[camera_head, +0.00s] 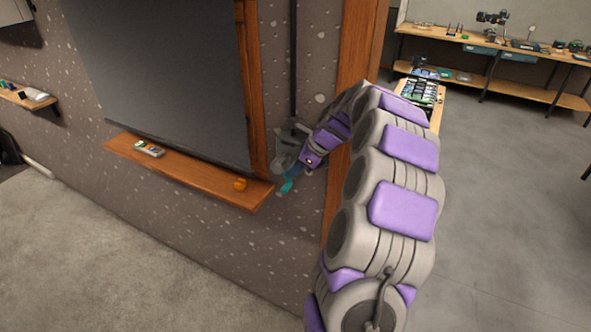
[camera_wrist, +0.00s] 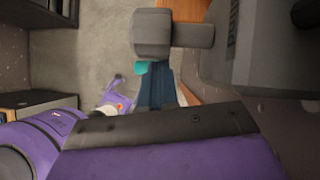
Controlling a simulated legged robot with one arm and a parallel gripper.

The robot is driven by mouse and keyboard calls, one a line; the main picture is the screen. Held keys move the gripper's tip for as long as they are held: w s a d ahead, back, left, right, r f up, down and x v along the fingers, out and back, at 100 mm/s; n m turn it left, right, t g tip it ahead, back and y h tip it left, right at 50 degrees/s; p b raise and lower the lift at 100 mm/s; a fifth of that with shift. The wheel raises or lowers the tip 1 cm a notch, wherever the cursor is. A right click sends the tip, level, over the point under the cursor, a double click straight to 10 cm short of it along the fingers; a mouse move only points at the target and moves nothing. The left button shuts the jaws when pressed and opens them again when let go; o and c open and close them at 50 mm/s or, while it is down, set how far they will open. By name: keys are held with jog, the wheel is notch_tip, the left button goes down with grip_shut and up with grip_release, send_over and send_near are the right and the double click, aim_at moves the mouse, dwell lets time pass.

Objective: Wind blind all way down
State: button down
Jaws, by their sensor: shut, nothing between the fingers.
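The dark grey blind (camera_head: 165,75) covers the window opening in the head view, its lower edge at or just above the wooden sill. The grey winder (camera_head: 284,150) is on the wall right of the window frame, partly hidden by my arm. My gripper (camera_head: 288,184) is beside the winder's lower right, with a teal tip showing; it is shut and empty. In the wrist view, my gripper (camera_wrist: 148,72) is close to a dark grey block (camera_wrist: 165,35), which looks like part of the winder. I cannot tell whether they touch.
A dark vertical rail (camera_head: 293,60) runs above the winder. A wooden wall edge (camera_head: 355,40) stands close to my arm. Open floor (camera_head: 490,220) lies to the right.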

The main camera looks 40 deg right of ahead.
jog(key=t, duration=0.1)
jog(key=f+t+y+p, duration=0.1)
jog(key=f+t, duration=0.1)
jog(key=shift+w+d+f+t+y+p, duration=0.1)
jog(key=shift+w+d+t+y+p, duration=0.15)
jog(key=shift+t+y+p, duration=0.15)
dwell(0.6)
jog(key=shift+w+a+f, duration=0.1)
jog(key=shift+a+f, duration=0.05)
dwell(0.5)
